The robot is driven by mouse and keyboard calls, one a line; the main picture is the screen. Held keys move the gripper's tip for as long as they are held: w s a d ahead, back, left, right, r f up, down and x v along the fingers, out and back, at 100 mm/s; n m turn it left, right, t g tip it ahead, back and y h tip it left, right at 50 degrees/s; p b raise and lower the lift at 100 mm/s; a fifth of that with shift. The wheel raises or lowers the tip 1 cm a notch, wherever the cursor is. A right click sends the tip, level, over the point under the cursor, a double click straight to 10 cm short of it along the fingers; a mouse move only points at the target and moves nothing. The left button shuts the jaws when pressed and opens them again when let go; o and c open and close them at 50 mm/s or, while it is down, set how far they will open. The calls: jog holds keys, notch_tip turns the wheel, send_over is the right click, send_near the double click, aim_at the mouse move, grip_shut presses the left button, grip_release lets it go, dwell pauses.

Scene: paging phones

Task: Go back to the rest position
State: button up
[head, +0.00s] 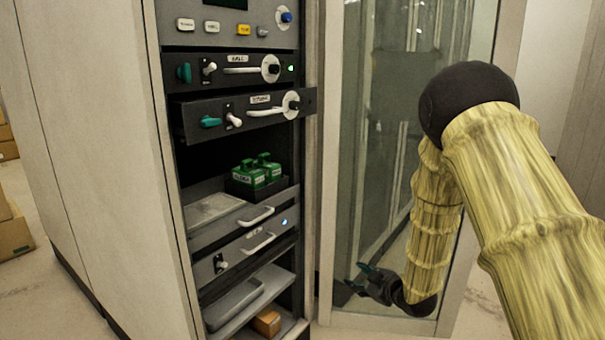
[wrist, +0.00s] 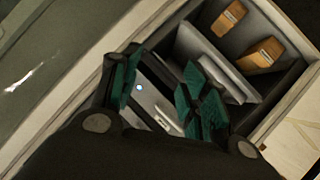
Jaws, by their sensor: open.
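My gripper (head: 362,282) hangs low at the end of my bamboo-textured arm, in front of the glass door and to the right of the cabinet's lower shelves. In the wrist view my gripper (wrist: 160,88) shows two green-padded fingers spread apart with nothing between them. Behind the gap is a grey drawer front with a small lit spot (wrist: 141,88). The fingers look clear of it, but the exact distance cannot be told.
The equipment cabinet (head: 110,130) stands at left, with a drawer unit (head: 240,115) jutting out. Green blocks (head: 257,172) sit in a black tray. A brown box (head: 267,322) lies low down. The open glass door (head: 370,130) is close behind my arm. Cardboard boxes (head: 12,235) stand far left.

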jog(key=s+d+f+m+g+h, duration=0.3)
jog(key=s+f+m, duration=0.3)
jog(key=s+f, duration=1.15)
jog(key=s+d+f+m+g+h, duration=0.1)
jog(key=s+f+m+g, duration=0.1)
jog(key=s+f, duration=0.45)
jog(key=s+d+f+m+g+h, duration=0.15)
jog(key=s+f, duration=0.25)
jog(key=s, duration=0.6)
jog(key=s+f+m+g, duration=0.3)
jog(key=s+g, duration=0.2)
jog(key=s, duration=1.4)
notch_tip(320, 180, up, 14)
jog(key=p, duration=1.3)
jog(key=shift+h+p, duration=0.35)
jog(key=shift+p, duration=0.05)
